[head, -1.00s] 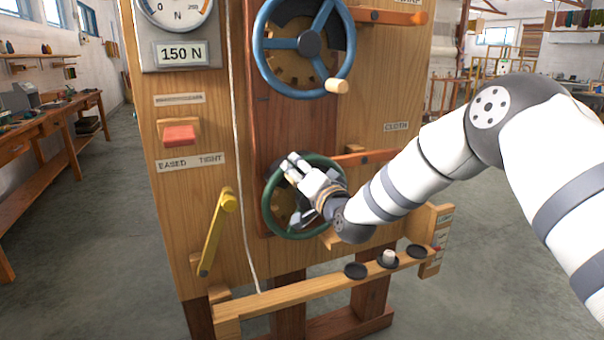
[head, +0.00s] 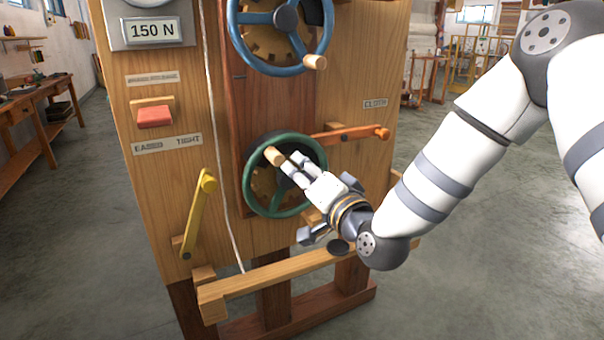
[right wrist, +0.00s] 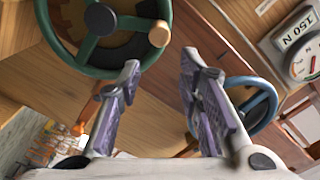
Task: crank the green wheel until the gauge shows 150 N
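The green wheel (head: 318,153) is upright on the wooden frame, its pale wooden crank knob (head: 274,156) at the upper left in the head view. My right gripper (head: 287,163) is in front of the wheel, fingertips close to the knob. In the right wrist view, the fingers (right wrist: 160,60) are apart with nothing between them, and the knob (right wrist: 159,34) is just beyond their tips. Contact is not visible. My left gripper is out of view.
A blue wheel (head: 235,42) with its own knob is above. An orange lever (head: 350,134) sticks out right of the green wheel. A red block (head: 154,116) and a yellow lever (head: 197,215) are at left.

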